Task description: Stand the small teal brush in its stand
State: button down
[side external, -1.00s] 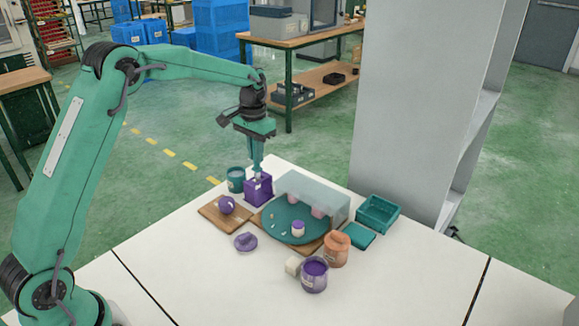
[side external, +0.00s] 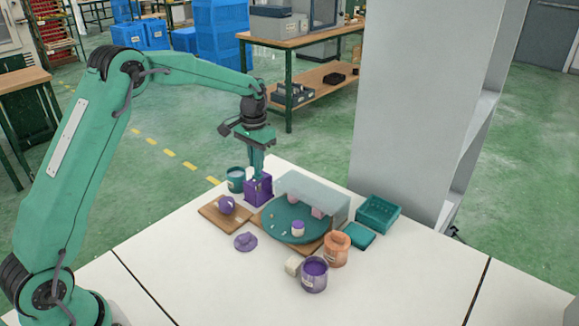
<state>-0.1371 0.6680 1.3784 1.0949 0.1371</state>
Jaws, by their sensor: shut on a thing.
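A purple square box (side external: 259,190), which looks like the brush stand, stands upright at the back left of the white table. My gripper (side external: 257,173) points straight down at its open top, with the fingertips right at the rim. My gripper is shut on the small teal brush. The brush is too small and too close in colour to my fingers to make out clearly, and its lower part is hidden by the box.
A teal cup (side external: 236,180) stands close left of the box. A round teal tray (side external: 283,231) under a clear cover (side external: 312,190) is close right. A wooden board (side external: 212,217) with a purple pot lies in front. Orange (side external: 337,248) and purple jars (side external: 314,275) stand front right. The table's front left is clear.

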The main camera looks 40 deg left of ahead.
jog(key=shift+f, duration=0.1)
dwell(0.3)
jog(key=c, duration=0.9)
grip_release()
jog(key=shift+o, duration=0.2)
jog(key=shift+r, duration=3)
jog(key=shift+r, duration=0.1)
notch_tip(320, 180, up, 7)
jog(key=shift+f, duration=0.15)
jog(key=shift+r, duration=0.5)
jog(key=shift+s, duration=0.1)
